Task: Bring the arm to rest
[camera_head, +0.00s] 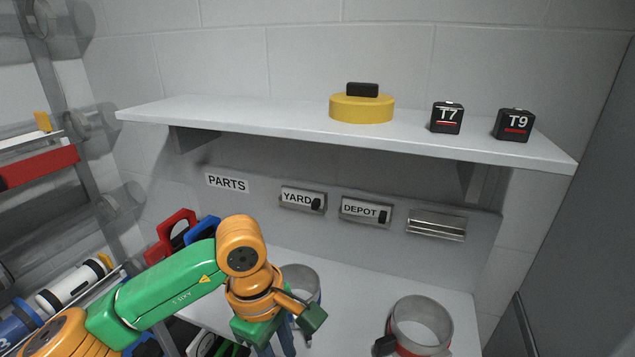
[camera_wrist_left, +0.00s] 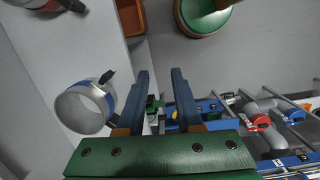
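My left arm comes in from the left in the head view, bent at an orange joint. Its gripper (camera_head: 283,340) points down over the lower counter, in front of a metal tube with a blue band (camera_head: 302,280). In the left wrist view the two dark blue fingers of the left gripper (camera_wrist_left: 162,74) stand apart with nothing held between them. The blue-banded tube also shows there (camera_wrist_left: 84,108), to the left of the fingers and apart from them. My right gripper is in neither view.
A metal tube with a red band (camera_head: 421,322) stands on the counter at right. A white shelf (camera_head: 230,112) above carries a yellow disc (camera_head: 361,108) and black cubes T7 (camera_head: 447,118) and T9 (camera_head: 514,125). A rack with pipes and bottles (camera_head: 70,287) lies at left.

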